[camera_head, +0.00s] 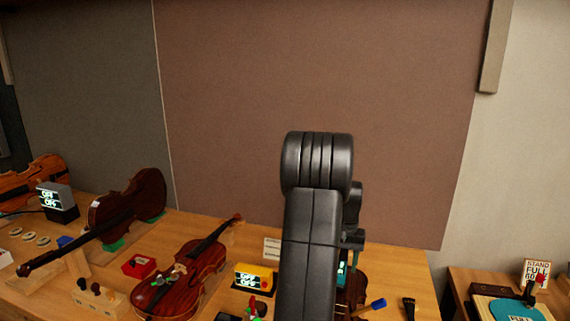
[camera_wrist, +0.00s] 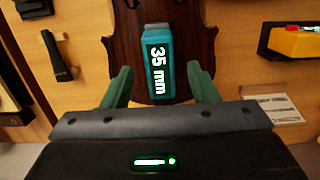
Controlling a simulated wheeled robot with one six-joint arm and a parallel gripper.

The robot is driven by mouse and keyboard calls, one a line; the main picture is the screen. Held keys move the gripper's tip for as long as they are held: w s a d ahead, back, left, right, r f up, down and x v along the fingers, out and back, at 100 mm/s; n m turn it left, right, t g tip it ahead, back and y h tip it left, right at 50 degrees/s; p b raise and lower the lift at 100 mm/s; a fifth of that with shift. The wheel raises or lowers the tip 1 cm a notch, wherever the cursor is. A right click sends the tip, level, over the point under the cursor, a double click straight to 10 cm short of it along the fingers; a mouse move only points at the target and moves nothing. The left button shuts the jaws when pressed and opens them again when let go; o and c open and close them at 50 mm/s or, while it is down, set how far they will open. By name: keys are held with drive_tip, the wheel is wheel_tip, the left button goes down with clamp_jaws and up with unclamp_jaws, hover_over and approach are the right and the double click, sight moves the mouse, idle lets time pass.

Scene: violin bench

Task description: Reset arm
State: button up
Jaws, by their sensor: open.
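My gripper (camera_wrist: 162,78) shows in the wrist view with its two green fingers spread apart. A teal block marked "35 mm" (camera_wrist: 159,62) is seen between the fingers, with visible gaps on both sides. Behind it is a dark brown violin body (camera_wrist: 125,32). Whether the block rests on the violin cannot be told. In the head view my black arm stands upright and hides most of this violin (camera_head: 356,284); my fingers cannot be made out there.
In the head view a reddish violin (camera_head: 205,262), a yellow display box (camera_head: 252,277) and a dark violin (camera_head: 143,197) are left of my arm on the wooden bench (camera_head: 395,262). A blue-tipped tool (camera_head: 376,304) lies to its right. A wall panel (camera_head: 400,120) stands behind.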

drive_tip(key=shift+f+b, duration=0.3)
drive_tip(key=shift+f, duration=0.2)
wheel_tip(320, 180, up, 14)
drive_tip(key=w+b, duration=0.1)
drive_tip(key=w, duration=0.1)
drive_tip(key=f, duration=0.4)
drive_tip(key=s+f, duration=0.1)
drive_tip(key=f, duration=0.4)
drive_tip(key=s+f+p, duration=0.1)
drive_tip(key=f, duration=0.3)
drive_tip(key=shift+f, duration=0.15)
drive_tip(key=shift+r+p, duration=0.4)
drive_tip(key=shift+p, duration=0.25)
drive_tip(key=shift+r+p, duration=0.3)
drive_tip(key=shift+r, duration=1.3)
